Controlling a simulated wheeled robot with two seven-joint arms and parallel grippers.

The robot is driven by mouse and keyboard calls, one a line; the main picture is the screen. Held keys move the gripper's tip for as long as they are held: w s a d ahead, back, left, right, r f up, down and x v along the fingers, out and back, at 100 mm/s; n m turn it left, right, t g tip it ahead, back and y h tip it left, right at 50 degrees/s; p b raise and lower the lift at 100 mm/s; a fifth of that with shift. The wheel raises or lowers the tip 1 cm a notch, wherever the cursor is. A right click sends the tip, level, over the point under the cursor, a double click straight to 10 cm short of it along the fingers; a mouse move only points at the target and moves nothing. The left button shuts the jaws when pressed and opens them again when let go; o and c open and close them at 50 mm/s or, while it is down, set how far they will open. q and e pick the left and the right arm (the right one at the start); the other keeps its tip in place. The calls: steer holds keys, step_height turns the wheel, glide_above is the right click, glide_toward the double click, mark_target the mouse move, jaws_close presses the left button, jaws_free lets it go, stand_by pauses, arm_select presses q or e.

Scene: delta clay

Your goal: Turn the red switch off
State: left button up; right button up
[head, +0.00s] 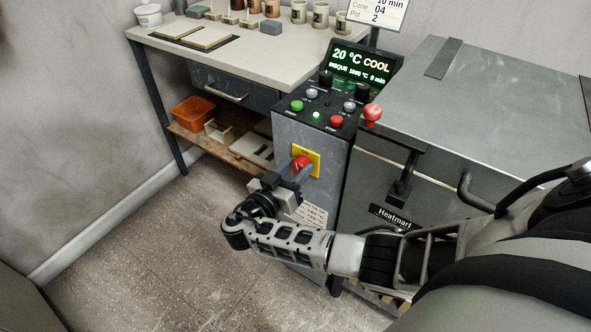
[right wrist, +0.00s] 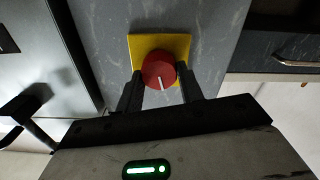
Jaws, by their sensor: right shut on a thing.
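The red switch (head: 301,162) is a round knob on a yellow plate (head: 316,157), on the front of the grey control cabinet. In the right wrist view the red switch (right wrist: 158,66) carries a white line pointing toward the lower edge of the picture, and the yellow plate (right wrist: 181,44) shows behind it. My right gripper (head: 297,173) is at the knob, with one finger on each side, shut on it. It also shows in the right wrist view (right wrist: 160,88). My left gripper is in neither view.
The cabinet's display (head: 362,63) reads 20 °C COOL. Buttons and a green light sit below it. A grey kiln (head: 455,100) with a red-knobbed handle (head: 373,113) stands right. A worktable (head: 270,47) stands left, with an orange bin (head: 193,112) on its lower shelf. The floor at left is clear.

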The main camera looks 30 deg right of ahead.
steer(key=n, duration=0.4)
steer(key=shift+a+n, duration=0.1)
steer(key=shift+n, duration=0.3)
steer(key=n, duration=0.3)
steer(key=shift+f+n, duration=0.1)
steer(key=shift+n, duration=0.2)
steer(key=n+p, duration=0.1)
steer(key=n, duration=0.3)
steer(key=shift+w, duration=0.1)
steer(key=shift+f+n+p, duration=0.15)
steer(key=shift+n+p, duration=0.3)
steer(key=shift+n, duration=1.05)
steer(key=o, duration=1)
